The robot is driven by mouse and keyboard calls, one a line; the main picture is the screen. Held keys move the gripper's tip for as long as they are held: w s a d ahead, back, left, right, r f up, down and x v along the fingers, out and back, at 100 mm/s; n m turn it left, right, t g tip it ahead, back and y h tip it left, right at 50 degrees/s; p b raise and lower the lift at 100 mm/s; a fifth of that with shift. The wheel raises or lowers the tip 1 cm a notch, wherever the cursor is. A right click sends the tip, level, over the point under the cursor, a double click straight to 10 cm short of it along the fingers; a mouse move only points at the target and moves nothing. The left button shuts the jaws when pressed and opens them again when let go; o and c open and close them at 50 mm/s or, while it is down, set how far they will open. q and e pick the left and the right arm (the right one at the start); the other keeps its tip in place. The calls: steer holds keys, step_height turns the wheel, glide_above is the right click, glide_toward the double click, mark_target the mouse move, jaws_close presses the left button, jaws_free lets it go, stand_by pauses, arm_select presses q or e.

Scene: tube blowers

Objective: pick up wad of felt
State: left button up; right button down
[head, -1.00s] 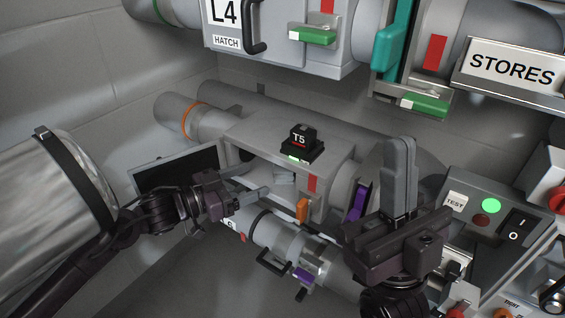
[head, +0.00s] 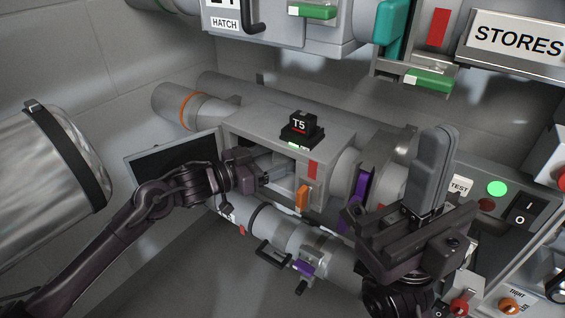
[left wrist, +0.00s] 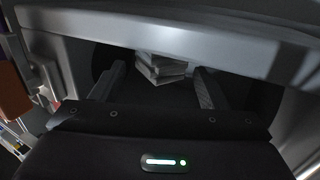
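The wad of felt (left wrist: 160,68) is a pale grey, layered block inside the open chamber of the T5 box (head: 335,150). In the left wrist view it lies ahead of and between my left fingertips, with a gap on both sides. My left gripper (head: 284,174) reaches through the chamber's opening with its fingers apart; it also shows in the left wrist view (left wrist: 160,75). In the head view the gripper largely hides the felt. My right gripper (head: 434,160) points up at the right, its fingers together with nothing between them.
The opened dark door panel (head: 150,163) stands left of the chamber, close to my left wrist. The chamber's upper edge (left wrist: 190,40) crosses above the left fingers. An orange latch (head: 302,198) sits at the opening's right. A control panel (head: 510,200) lies at the far right.

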arm_select(q)
steer(key=c, duration=1)
steer(key=shift+r, duration=0.1)
